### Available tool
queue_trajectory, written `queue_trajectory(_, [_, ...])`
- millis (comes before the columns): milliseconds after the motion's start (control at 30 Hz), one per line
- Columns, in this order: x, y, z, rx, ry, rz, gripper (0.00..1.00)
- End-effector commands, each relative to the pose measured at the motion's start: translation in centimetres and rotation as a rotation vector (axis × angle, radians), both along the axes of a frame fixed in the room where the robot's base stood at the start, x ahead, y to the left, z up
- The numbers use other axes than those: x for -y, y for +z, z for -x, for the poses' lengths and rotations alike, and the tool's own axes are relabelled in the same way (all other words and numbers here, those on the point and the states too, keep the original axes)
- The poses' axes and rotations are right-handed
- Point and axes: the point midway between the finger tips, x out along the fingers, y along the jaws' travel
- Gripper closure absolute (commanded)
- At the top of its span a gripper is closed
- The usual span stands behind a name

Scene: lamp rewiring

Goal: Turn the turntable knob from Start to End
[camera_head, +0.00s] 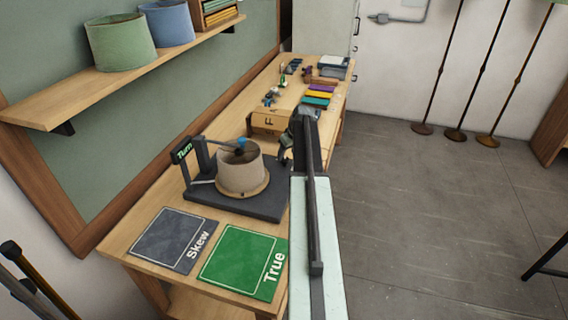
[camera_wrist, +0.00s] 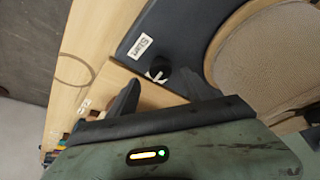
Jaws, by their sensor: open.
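The turntable (camera_head: 235,204) is a dark slab on the bench with a beige lampshade (camera_head: 240,175) standing on its round plate. In the wrist view, the black turntable knob (camera_wrist: 159,76) sits near the slab's edge, by a white "Start" label (camera_wrist: 140,47). A small white mark shows at the knob's side. My gripper (camera_wrist: 164,84) is open, and the knob appears between its two dark fingertips in the picture. I cannot tell whether the fingers touch it. In the head view, my gripper (camera_head: 287,147) is beside the shade, and I cannot make out the knob. No "End" label is visible.
A "Turn" sign (camera_head: 183,150) stands on a post behind the shade. A grey "Skew" mat (camera_head: 165,238) and a green "True" mat (camera_head: 232,258) lie in front. A wooden drawer box (camera_head: 268,121) and several small items stand farther along the bench. A shelf (camera_head: 120,77) hangs above.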

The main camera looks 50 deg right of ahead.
Motion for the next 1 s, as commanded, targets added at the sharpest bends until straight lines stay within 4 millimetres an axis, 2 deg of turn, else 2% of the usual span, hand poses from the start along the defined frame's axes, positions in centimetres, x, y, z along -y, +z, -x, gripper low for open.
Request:
queue_trajectory(33, [0.1,-1.9,-0.5,0.000,0.001,0.000,0.41])
queue_trajectory(133, [0.1,-3.2,-1.2,0.000,0.002,0.000,0.41])
queue_trajectory(467, [0.0,-3.3,-1.6,0.000,0.003,0.000,0.41])
queue_trajectory(667, [0.0,-3.3,-1.6,0.000,0.004,0.001,0.97])
queue_trajectory(700, [0.0,-3.3,-1.6,0.000,0.004,0.001,1.00])
queue_trajectory(833, [0.1,-3.3,-1.6,-0.002,0.048,0.000,1.00])
queue_trajectory(1000, [0.4,-3.3,-1.7,-0.002,0.246,-0.001,1.00])
